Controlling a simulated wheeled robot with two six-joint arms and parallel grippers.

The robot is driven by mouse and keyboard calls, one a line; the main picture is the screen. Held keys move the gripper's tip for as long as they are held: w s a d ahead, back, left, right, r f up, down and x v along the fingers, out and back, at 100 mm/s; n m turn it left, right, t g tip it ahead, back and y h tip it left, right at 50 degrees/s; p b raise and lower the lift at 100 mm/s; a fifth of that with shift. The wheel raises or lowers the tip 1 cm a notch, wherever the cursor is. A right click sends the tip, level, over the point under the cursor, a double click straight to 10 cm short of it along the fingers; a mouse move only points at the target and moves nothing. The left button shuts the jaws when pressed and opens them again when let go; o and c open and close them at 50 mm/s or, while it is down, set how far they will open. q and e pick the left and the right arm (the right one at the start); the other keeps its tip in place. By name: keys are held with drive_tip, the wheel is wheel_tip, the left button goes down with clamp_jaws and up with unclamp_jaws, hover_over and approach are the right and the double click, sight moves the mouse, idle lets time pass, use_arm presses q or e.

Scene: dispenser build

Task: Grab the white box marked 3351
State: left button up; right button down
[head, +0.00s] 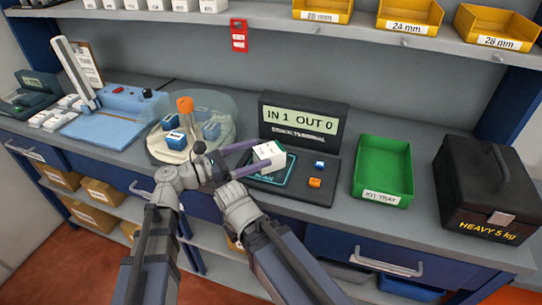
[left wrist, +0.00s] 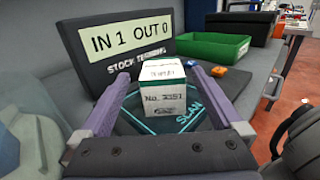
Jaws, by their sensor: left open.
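The white box (head: 268,154) sits on the scan pad of the stock terminal. In the left wrist view the box (left wrist: 163,98) stands upright, and its front label seems to read No. 3351, though the last digit is a little blurred. My left gripper (head: 262,155) is open, with one purple finger on each side of the box. In the left wrist view the gripper (left wrist: 167,80) shows a gap between each finger and the box. My right gripper is not in view.
The terminal screen (head: 302,121) behind the pad reads IN 1 OUT 0. A blue button (head: 319,164) and an orange button (head: 314,182) lie right of the box. A green kit tray (head: 382,171) and a black heavy case (head: 490,190) stand further right. A round turntable (head: 221,103) stands left.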

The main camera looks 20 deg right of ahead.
sight(282, 147)
use_arm(q)
drive_tip(key=shift+w+d+f, duration=0.1)
drive_tip(key=shift+w+d, duration=0.1)
drive_tip(key=shift+d, duration=1.05)
drive_tip(key=shift+w+d, duration=0.2)
drive_tip(key=shift+d, duration=1.1)
drive_tip(key=shift+w+d+f, duration=0.1)
drive_tip(key=shift+w+d, duration=0.1)
drive_tip(key=shift+d, duration=1.05)
clamp_jaws()
